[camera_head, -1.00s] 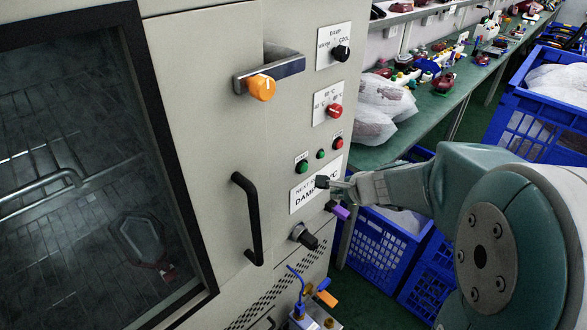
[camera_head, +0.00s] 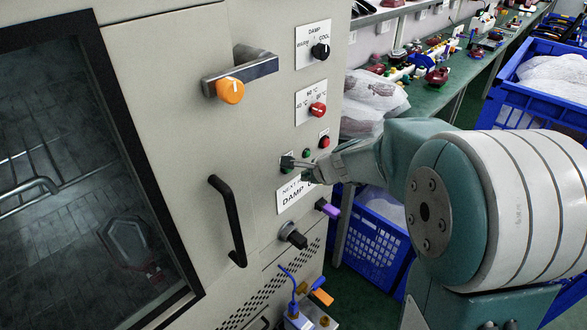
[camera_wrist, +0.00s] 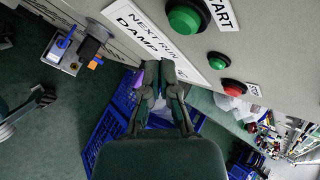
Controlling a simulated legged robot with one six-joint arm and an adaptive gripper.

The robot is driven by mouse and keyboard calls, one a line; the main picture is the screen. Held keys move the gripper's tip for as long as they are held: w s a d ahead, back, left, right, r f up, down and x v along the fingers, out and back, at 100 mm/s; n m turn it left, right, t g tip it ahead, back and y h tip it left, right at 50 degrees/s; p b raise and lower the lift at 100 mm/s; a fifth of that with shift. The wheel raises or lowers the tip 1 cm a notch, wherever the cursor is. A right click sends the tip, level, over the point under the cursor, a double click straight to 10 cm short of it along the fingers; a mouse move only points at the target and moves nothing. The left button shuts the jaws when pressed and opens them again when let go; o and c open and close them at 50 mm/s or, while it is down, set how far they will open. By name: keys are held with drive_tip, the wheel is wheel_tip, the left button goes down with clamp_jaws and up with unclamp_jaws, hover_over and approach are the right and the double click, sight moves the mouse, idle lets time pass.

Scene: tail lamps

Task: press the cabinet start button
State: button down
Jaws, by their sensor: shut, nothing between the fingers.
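The start button is the large green one (camera_wrist: 184,17) beside the START label (camera_wrist: 219,14) in the wrist view. In the wrist view the fingertips (camera_wrist: 160,68) appear below the button, over the edge of the white "NEXT" sign (camera_wrist: 153,30). I cannot tell whether they touch the panel.
A small green button (camera_head: 307,153) and a red button (camera_head: 324,141) sit close to the right. A black door handle (camera_head: 228,220), an orange knob (camera_head: 230,90) and a purple-ended part (camera_head: 328,208) stick out from the cabinet. Blue crates (camera_head: 372,240) stand right of it.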

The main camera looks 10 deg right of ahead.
drive_tip(key=shift+w+a, duration=0.35)
drive_tip(key=shift+a, duration=0.25)
drive_tip(key=shift+a, duration=0.1)
drive_tip(key=shift+a, duration=0.3)
drive_tip(key=shift+d, duration=0.25)
idle(0.3)
drive_tip(key=shift+w+a, duration=0.3)
drive_tip(key=shift+a, duration=0.15)
